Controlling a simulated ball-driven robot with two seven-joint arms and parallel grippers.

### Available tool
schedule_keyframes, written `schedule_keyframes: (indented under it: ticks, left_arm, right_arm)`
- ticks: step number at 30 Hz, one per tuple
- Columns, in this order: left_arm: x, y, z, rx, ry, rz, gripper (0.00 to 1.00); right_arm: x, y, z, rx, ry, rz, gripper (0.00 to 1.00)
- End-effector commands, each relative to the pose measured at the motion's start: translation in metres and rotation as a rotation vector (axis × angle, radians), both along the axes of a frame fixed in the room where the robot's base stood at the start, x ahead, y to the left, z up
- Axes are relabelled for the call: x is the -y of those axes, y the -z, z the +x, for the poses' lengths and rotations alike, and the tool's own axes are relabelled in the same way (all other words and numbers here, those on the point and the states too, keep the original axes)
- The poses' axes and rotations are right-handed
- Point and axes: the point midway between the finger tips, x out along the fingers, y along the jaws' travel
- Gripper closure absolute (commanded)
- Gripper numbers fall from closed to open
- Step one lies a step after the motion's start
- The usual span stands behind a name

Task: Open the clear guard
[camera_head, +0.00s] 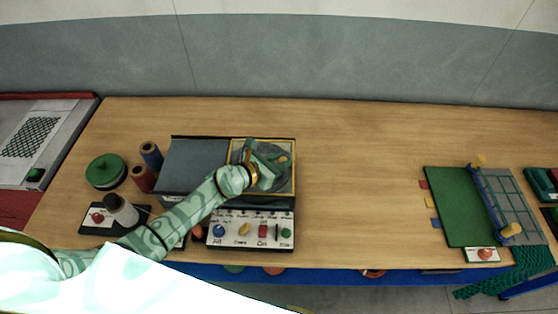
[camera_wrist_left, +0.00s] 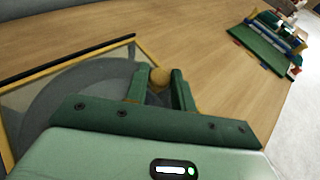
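The clear guard (camera_head: 292,186) is a see-through panel in a yellow frame on the right half of a grey machine on the bench. It lies flat or nearly flat over a grey round part, and its corner also shows in the left wrist view (camera_wrist_left: 92,54). A yellow-tan round knob (camera_wrist_left: 159,77) is at the guard's right side. My left gripper (camera_head: 277,160) is over the guard, its two green fingers on either side of the knob and seemingly touching it. My right gripper is not in view.
A labelled control panel (camera_head: 251,230) with coloured knobs is in front of the machine. A green board with a net frame (camera_head: 457,206) is at right. The bench between is clear.

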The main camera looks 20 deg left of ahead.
Motion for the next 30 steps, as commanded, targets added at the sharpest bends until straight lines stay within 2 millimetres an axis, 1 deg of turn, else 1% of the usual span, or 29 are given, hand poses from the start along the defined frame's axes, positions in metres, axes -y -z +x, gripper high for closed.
schedule_keyframes:
  ticks: [1,2,8,11,14,17,24,30]
  left_arm:
    - [0.000,0.000,0.000,0.000,0.001,0.000,0.93]
    - [0.000,0.000,0.000,0.000,0.001,0.000,1.00]
    - [-0.003,0.001,-0.001,-0.001,0.000,0.000,1.00]
    - [-0.012,0.002,-0.004,0.000,0.000,0.002,1.00]
    - [-0.029,0.003,-0.008,0.000,0.000,0.005,1.00]
    - [-0.052,0.005,-0.015,-0.001,0.000,0.007,1.00]
    - [-0.114,0.008,-0.033,-0.002,0.002,0.007,1.00]
    - [-0.155,0.008,-0.045,-0.002,0.002,0.005,1.00]
  right_arm:
    - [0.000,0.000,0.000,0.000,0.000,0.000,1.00]
    - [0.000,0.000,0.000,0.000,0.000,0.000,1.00]
    - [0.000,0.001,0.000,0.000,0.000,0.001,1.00]
    - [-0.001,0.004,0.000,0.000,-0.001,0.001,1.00]
    - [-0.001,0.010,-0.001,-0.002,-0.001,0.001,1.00]
    - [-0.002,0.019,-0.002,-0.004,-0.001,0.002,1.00]
    - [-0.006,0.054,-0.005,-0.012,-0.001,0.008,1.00]
    - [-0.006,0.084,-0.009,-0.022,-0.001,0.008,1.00]
